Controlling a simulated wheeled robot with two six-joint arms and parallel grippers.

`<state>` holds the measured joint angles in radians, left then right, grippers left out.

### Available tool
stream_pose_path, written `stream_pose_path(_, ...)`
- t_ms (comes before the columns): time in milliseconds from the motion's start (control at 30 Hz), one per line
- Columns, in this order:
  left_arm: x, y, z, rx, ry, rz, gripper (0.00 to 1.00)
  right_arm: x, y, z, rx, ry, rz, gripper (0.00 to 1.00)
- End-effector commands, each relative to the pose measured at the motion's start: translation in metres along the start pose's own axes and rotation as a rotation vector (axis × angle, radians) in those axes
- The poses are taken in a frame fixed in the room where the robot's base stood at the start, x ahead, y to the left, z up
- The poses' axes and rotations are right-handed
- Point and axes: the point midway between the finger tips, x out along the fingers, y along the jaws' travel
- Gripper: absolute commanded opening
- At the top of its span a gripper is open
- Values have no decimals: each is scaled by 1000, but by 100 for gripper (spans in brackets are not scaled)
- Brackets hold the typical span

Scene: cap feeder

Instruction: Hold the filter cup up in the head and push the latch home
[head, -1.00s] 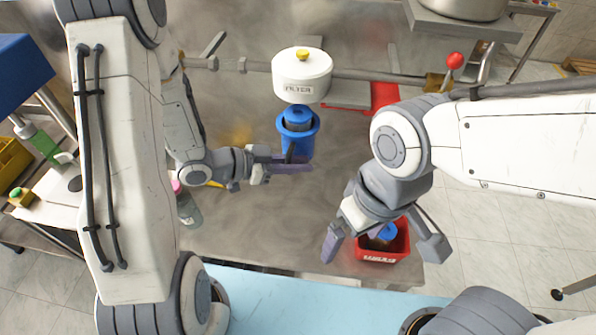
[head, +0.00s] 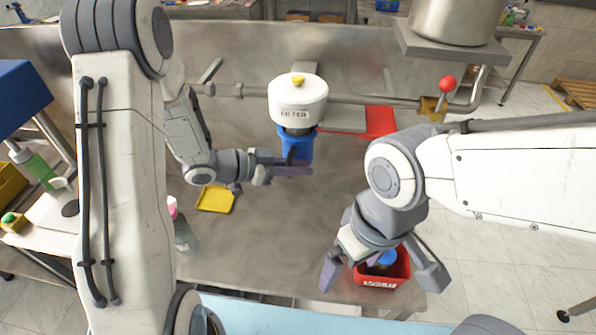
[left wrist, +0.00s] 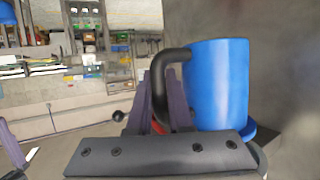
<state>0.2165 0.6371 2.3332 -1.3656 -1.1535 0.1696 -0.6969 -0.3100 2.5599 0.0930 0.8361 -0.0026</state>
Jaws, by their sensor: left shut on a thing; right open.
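The white filter head (head: 298,103), lettered FILTER and topped by a yellow knob, is mounted on the pipe. The blue filter cup (head: 298,147) is upright directly under it, its top meeting a dark ring at the head's underside; I cannot tell whether it is fully seated. My left gripper (head: 290,166) is shut on the cup's black handle. In the left wrist view, the handle (left wrist: 170,88) is between the fingers and the cup (left wrist: 217,85) is beside them. My right gripper (head: 380,276) is open, low at the front right. I cannot clearly make out the latch.
A red bin (head: 372,283) with a blue item inside stands by my right gripper. A red-ball lever (head: 447,84) is on the pipe at right, below a large pot (head: 455,20). A yellow tray (head: 216,199) and a bottle (head: 183,228) are at left. The middle counter is clear.

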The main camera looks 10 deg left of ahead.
Motion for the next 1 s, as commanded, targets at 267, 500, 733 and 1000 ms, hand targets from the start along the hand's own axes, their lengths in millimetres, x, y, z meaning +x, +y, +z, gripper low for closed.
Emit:
stream_pose_path(267,-4,-5,-17,2,2,0,0,-16,-1,-1,-2,0,0,100)
stream_pose_path(500,-9,-5,-30,2,2,0,0,-29,-2,-2,-4,0,0,100)
stream_pose_path(733,-12,-5,-38,2,2,0,0,-38,-3,-2,-5,0,0,100)
stream_pose_path(1000,-14,-5,-41,2,2,0,0,-41,-3,-2,-6,0,0,100)
